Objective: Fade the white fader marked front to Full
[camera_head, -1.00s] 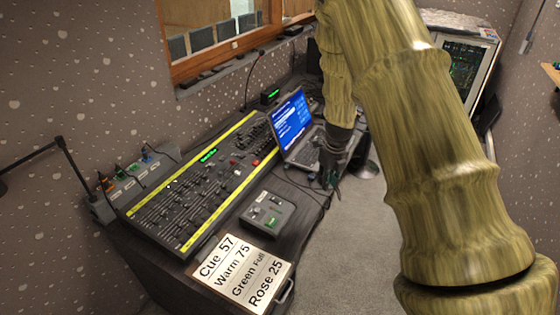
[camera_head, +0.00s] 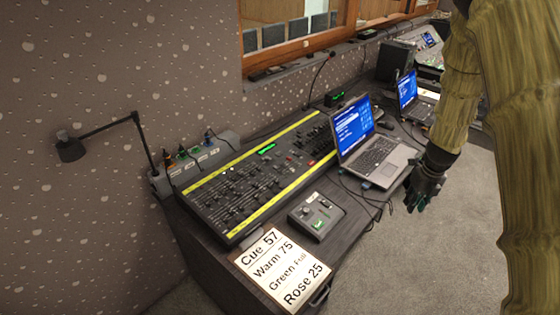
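The white fader marked front cannot be made out at this size. A long grey fader console (camera_head: 255,178) with yellow strips lies on the desk. Behind its left end stands a grey unit (camera_head: 228,141) with small orange, green and blue parts on top and pale labels too small to read. A small grey control box (camera_head: 318,214) with a green light sits in front of the console. My gripper (camera_head: 418,203), dark and pointing down, hangs right of the desk, beside the near laptop and apart from all controls. Whether its fingers are open is unclear.
A laptop (camera_head: 373,157) stands open at the console's right end, another laptop (camera_head: 408,92) beyond it. A sign (camera_head: 281,268) reads Cue 57, Warm 75, Green Full, Rose 25. A black lamp (camera_head: 70,148) juts out at left. Cables hang near the desk edge. Carpet (camera_head: 400,270) at right is clear.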

